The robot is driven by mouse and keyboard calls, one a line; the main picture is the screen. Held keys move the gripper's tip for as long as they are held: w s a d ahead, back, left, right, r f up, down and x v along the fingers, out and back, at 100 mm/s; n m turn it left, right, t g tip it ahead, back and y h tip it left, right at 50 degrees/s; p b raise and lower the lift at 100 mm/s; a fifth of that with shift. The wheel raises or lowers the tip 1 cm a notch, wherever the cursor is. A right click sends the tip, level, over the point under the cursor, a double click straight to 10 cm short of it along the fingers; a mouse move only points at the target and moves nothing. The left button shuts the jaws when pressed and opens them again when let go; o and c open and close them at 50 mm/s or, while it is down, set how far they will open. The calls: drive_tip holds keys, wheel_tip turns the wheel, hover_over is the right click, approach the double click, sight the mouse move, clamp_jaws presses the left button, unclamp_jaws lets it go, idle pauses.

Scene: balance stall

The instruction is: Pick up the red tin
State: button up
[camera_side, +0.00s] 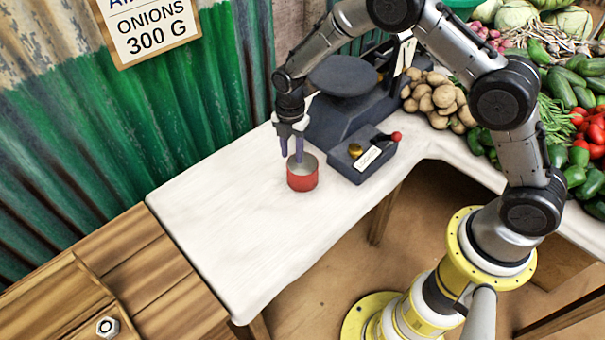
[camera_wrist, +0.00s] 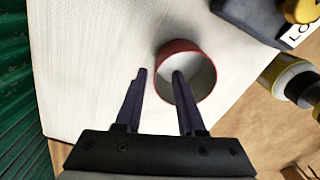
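The red tin (camera_side: 303,183) is a short, open-topped cylinder standing upright on the white tabletop, with a pale grey inside. My gripper (camera_side: 292,157) points down at it, its two dark fingers apart with nothing clamped between them. In the wrist view the tin (camera_wrist: 203,82) lies right of centre. There my gripper (camera_wrist: 159,73) has its right fingertip over the tin's opening and its left fingertip outside the left rim. The tin's left wall lies between the fingers' lines. I cannot tell whether the right fingertip is below the rim.
A dark weighing scale (camera_side: 345,76) and a labelled block (camera_side: 362,153) with a brass piece and red knob stand close behind and right of the tin. Potatoes (camera_side: 437,97) and other vegetables lie farther right. The white table (camera_side: 225,225) is clear at left and front.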

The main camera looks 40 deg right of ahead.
sight(290, 167)
drive_tip(key=shift+a+f, duration=0.2)
drive_tip(key=shift+f, duration=1.2)
drive_tip(key=shift+a+f, duration=0.15)
drive_tip(key=shift+f, duration=1.2)
clamp_jaws()
drive_tip(key=shift+w, duration=0.1)
